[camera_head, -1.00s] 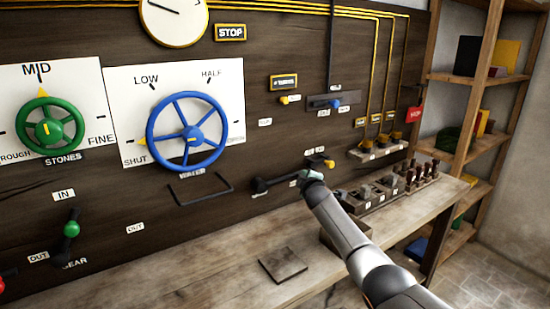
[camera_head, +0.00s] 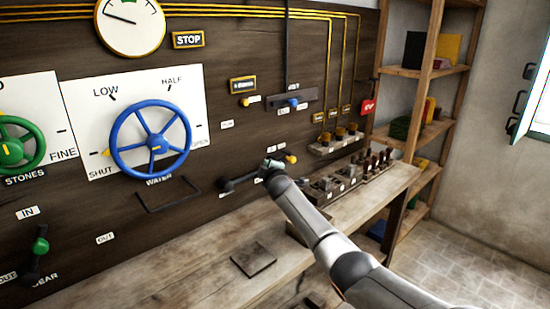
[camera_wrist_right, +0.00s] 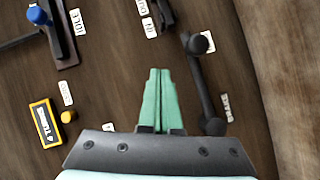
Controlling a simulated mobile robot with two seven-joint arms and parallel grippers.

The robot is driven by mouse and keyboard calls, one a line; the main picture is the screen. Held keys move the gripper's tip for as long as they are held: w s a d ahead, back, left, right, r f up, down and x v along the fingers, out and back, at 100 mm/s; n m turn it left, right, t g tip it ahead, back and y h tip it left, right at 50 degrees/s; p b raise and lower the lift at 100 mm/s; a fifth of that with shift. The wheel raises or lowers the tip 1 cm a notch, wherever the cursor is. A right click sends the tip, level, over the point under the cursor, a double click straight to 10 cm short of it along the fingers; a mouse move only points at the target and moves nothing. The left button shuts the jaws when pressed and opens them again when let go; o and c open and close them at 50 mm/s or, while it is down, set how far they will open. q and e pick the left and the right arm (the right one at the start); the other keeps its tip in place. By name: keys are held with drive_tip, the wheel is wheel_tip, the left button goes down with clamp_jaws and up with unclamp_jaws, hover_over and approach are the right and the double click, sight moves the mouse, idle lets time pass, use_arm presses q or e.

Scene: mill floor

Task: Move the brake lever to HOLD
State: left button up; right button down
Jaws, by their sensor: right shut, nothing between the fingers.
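The brake lever (camera_head: 241,181) is a dark bar on the wall panel, with its pivot at the left and its other end reaching right towards my right gripper. In the right wrist view the lever (camera_wrist_right: 204,85) runs beside the fingers, with a round black knob at its far end and a label reading like BRAKE by its pivot. My right gripper (camera_head: 269,164) is shut and empty; its green fingers (camera_wrist_right: 159,72) show a visible gap to the lever in the wrist view. My left gripper is not in view.
A blue-knobbed slider (camera_head: 293,102) is above. The blue wheel (camera_head: 150,140) is left. Blocks and dark-handled pegs (camera_head: 375,160) stand along the bench (camera_head: 200,262), which holds a dark flat plate (camera_head: 253,260).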

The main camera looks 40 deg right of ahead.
drive_tip(key=s+a+r+p, duration=0.1)
drive_tip(key=s+r, duration=0.2)
drive_tip(key=s, duration=0.4)
drive_tip(key=shift+s+r, duration=0.3)
drive_tip(key=shift+r, duration=0.1)
idle(0.5)
